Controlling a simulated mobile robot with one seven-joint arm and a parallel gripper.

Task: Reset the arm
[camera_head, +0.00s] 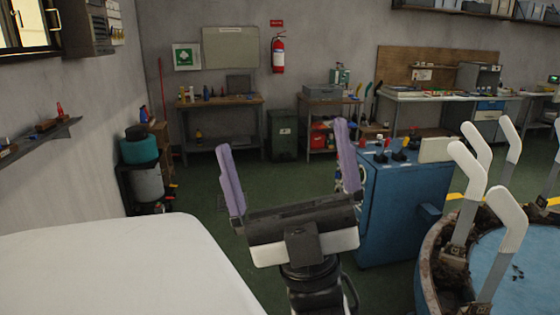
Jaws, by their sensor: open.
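My gripper (287,168) is in the lower middle of the head view, raised in front of the room. Its two purple-covered fingers stand wide apart and point up. Nothing is between them, so it is open and empty. The left finger is over the dark floor. The right finger overlaps the left edge of a blue cabinet (390,215) behind it. Part of my arm shows below the gripper at the bottom edge.
A white-covered surface (120,265) fills the lower left. At right, a round blue-topped machine (535,265) carries several upright white sock-shaped boards (466,172). Workbenches (225,100) line the back wall. Green floor (195,190) shows between.

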